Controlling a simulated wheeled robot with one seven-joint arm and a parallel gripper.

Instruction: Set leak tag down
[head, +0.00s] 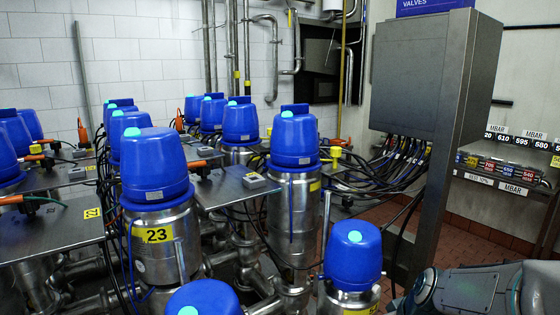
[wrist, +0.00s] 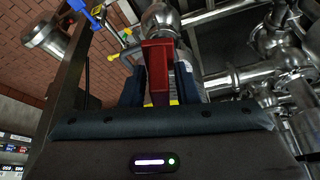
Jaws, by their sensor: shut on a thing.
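In the wrist view a red tag (wrist: 157,72), which I take to be the leak tag, stands out from between the two dark fingers of my gripper (wrist: 160,88). The gripper is shut on it. Beyond the tag are a rounded steel pipe part (wrist: 160,18) and a strip of yellow; whether the tag touches them I cannot tell. The head view shows neither the tag nor the fingers, only part of my arm at the lower right.
Steel valves with blue caps (head: 153,165) stand in rows with pipes and cables between them. A grey cabinet (head: 415,75) is at the back right. A shelf of labelled boxes (head: 505,165) is at the right edge. Red floor tiles (wrist: 38,75) show at the left of the wrist view.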

